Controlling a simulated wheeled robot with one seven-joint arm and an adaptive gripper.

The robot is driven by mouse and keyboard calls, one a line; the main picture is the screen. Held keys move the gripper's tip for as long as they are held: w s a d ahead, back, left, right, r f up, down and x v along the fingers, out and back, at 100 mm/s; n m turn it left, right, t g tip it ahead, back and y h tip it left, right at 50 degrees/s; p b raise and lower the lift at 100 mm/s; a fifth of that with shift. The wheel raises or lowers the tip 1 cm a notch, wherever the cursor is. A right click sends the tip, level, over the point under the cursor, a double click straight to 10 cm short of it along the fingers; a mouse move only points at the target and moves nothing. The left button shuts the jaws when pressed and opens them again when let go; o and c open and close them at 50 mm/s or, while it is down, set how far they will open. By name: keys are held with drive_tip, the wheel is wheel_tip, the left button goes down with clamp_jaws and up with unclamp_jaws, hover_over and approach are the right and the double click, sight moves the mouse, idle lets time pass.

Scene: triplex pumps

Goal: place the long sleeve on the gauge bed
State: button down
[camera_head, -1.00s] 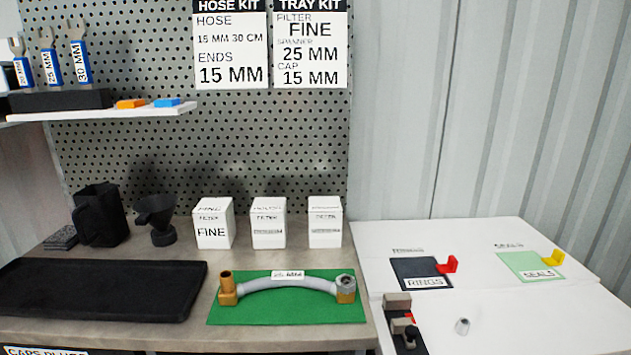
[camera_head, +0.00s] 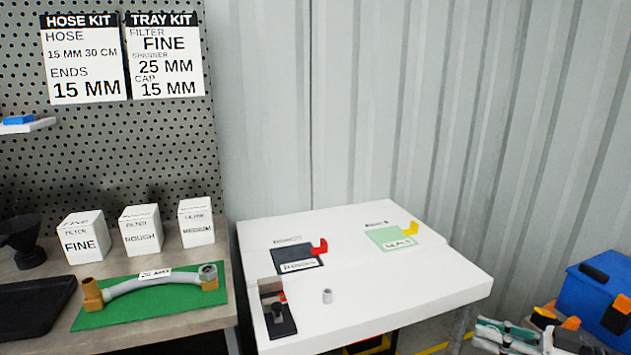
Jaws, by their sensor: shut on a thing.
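A small grey sleeve (camera_head: 327,296) stands upright on the white table, in its front part. I cannot tell from its size whether it is the long sleeve. To its left, near the table's left edge, is a dark fixture (camera_head: 276,312) with a grey block, a black knob and a bit of red; it looks like the gauge bed. I see no sleeve lying on it. The sleeve and the fixture stand apart.
The white table (camera_head: 400,290) also bears a dark rings mat (camera_head: 297,258) with a red hook and a green seals mat (camera_head: 404,238) with a yellow hook. Its right front is clear. A hose lies on a green mat (camera_head: 150,312) at left. A blue box (camera_head: 600,290) stands at right.

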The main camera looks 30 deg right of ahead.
drive_tip(key=w+a+n+g+y, duration=0.15)
drive_tip(key=w+a, duration=0.25)
drive_tip(key=w, duration=0.5)
drive_tip(key=n+g+y, duration=0.3)
drive_tip(key=y, duration=0.1)
hover_over(325, 331)
drive_tip(key=shift+f+t, duration=0.15)
drive_tip(key=shift+t, duration=0.1)
drive_tip(key=shift+n+g+y, duration=0.85)
drive_tip(key=shift+g, duration=0.05)
drive_tip(key=w+a, duration=0.1)
drive_tip(key=a, duration=0.3)
drive_tip(key=w+a, duration=0.1)
drive_tip(key=a, duration=0.2)
drive_tip(key=w+a+r, duration=0.1)
drive_tip(key=a, duration=0.3)
drive_tip(key=shift+w+a, duration=0.2)
drive_tip(key=shift+a, duration=0.1)
drive_tip(key=shift+w+a+r+p, duration=0.15)
drive_tip(key=shift+r+p, duration=0.1)
drive_tip(key=shift+p, duration=0.2)
wheel_tip(325, 331, up, 10)
drive_tip(key=p, duration=1.7)
drive_tip(key=shift+r, duration=0.15)
